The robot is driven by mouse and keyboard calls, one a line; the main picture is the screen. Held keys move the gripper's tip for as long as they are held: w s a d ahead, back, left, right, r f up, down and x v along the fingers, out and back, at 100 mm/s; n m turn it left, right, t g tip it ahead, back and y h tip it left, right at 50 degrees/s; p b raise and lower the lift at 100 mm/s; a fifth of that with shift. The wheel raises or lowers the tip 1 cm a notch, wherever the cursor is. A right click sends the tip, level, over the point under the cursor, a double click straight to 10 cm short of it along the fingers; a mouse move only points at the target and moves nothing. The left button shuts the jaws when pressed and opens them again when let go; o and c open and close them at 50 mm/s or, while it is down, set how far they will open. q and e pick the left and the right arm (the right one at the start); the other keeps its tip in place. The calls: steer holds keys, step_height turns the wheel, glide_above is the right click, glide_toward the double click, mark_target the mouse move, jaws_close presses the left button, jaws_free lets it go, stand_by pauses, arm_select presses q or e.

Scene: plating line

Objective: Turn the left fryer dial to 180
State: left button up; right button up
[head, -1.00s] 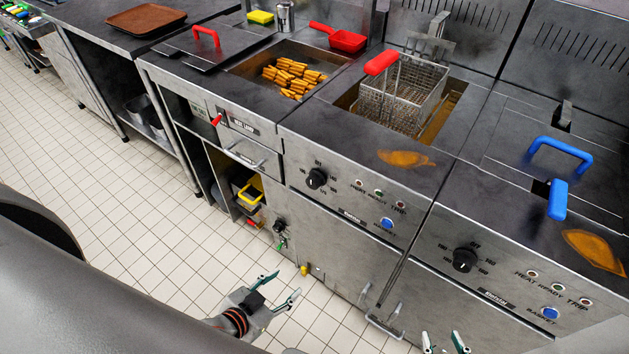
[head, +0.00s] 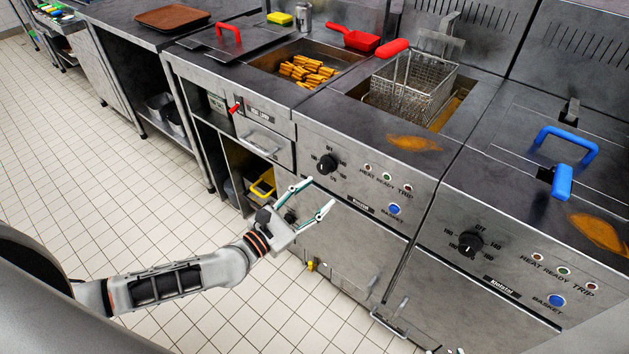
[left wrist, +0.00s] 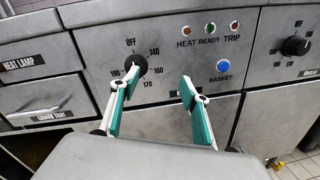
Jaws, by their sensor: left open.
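The left fryer dial (head: 327,164) is a black knob on the left fryer's front panel. It also shows in the left wrist view (left wrist: 135,65), with OFF, 140, 170 and 190 readable around it. Its pointer setting is too small to tell. My left gripper (head: 319,194) is open and empty, just below and in front of the dial. In the left wrist view its fingers (left wrist: 158,82) are spread; the left fingertip overlaps the dial's lower edge and hides some markings, the right one is well right of the dial.
The right fryer has its own dial (head: 470,244). A blue basket button (head: 394,209) and indicator lamps are right of the left dial. A fry basket (head: 412,85) with a red handle hangs over the left fryer.

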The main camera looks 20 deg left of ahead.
mark_target(321, 170)
arm_select(q)
steer(key=w+n, duration=0.1)
steer(key=w, duration=0.2)
steer(key=w+a+n+y, duration=0.1)
steer(key=w+n, duration=0.1)
steer(key=w, duration=0.1)
steer(key=w+n, duration=0.2)
steer(key=w, duration=0.1)
steer(key=shift+w+a+t+y, duration=0.1)
steer(key=shift+a+t+y, duration=0.1)
steer(key=shift+t+y, duration=0.15)
steer(key=c, duration=1.1)
